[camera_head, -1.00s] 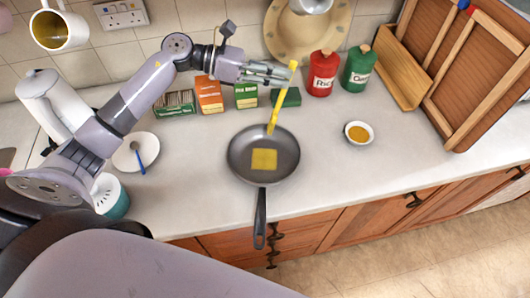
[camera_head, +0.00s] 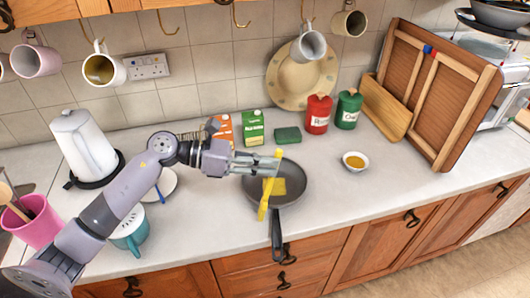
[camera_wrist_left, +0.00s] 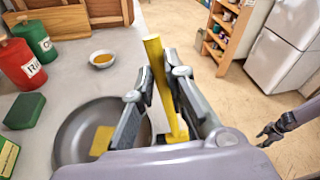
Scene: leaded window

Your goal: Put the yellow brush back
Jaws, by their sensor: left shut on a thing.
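The yellow brush (camera_head: 264,203) is held in my left gripper (camera_head: 270,166), over the left side of the frying pan and tilted. In the left wrist view the yellow brush (camera_wrist_left: 154,52) stands between the two fingers of my left gripper (camera_wrist_left: 158,88). The frying pan (camera_head: 296,188) lies on the counter with a yellow square (camera_head: 277,187) in it. My right gripper (camera_wrist_left: 268,134) shows small and dark at the right edge of the left wrist view, too small to tell its jaws.
A white saucer (camera_head: 168,180) with a blue-handled thing lies behind my left arm, beside a teal cup (camera_head: 129,234). Cartons, a green sponge (camera_head: 288,135) and red and green canisters line the back. A small bowl (camera_head: 355,161) stands at right. Mugs hang above.

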